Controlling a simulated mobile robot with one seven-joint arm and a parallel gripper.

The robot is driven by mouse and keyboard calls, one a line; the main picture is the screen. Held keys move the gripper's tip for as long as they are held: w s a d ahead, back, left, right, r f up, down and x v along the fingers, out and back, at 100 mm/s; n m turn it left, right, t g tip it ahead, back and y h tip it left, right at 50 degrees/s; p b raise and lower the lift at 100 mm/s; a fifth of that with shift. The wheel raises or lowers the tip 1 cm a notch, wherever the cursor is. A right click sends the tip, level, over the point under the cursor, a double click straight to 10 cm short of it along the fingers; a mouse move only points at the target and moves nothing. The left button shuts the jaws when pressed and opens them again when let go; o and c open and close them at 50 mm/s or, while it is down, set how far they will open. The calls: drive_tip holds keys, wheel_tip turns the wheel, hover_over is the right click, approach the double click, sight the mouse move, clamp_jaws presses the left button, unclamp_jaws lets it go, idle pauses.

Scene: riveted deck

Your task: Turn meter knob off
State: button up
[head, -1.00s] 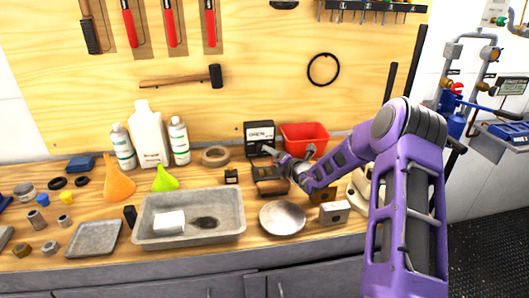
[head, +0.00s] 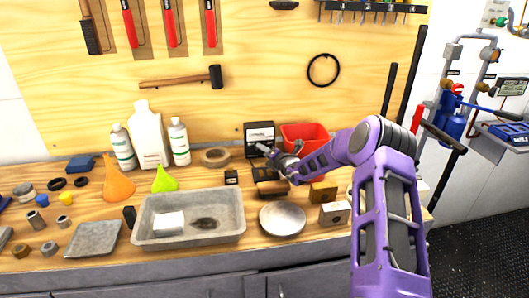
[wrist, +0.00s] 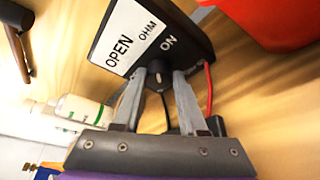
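The meter (head: 259,137) is a black box with a white label, standing at the back of the workbench against the wooden board. In the wrist view the meter (wrist: 190,38) shows the words OPEN, OHM and ON. Its dark round knob (wrist: 158,77) sits low on the face, beside the word ON. My gripper (wrist: 160,75) has one fingertip on each side of the knob, close against it, and appears shut on it. In the head view my gripper (head: 268,152) reaches the meter's lower front from the right and hides the knob.
A red bin (head: 305,137) stands close to the right of the meter. A tape roll (head: 216,156) lies to its left. A round metal dish (head: 282,218) and a grey tray (head: 190,237) are in front. Bottles (head: 150,140) stand at the back left.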

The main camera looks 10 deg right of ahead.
clamp_jaws()
drive_tip(key=n+h+b, duration=0.1)
drive_tip(key=b, duration=0.1)
drive_tip(key=n+g+h+b, duration=0.1)
drive_tip(key=n+b, duration=0.1)
drive_tip(key=shift+a+n, duration=0.3)
drive_tip(key=shift+a+r+n+h+b, duration=0.15)
drive_tip(key=shift+n+h+b, duration=0.35)
drive_tip(key=shift+n+b, duration=0.6)
drive_tip(key=n+h, duration=0.2)
drive_tip(key=n, duration=0.1)
drive_tip(key=shift+a+h+b, duration=0.35)
drive_tip(key=shift+h+b, duration=0.05)
drive_tip(key=shift+n+h, duration=1.2)
drive_tip(key=shift+n, duration=0.6)
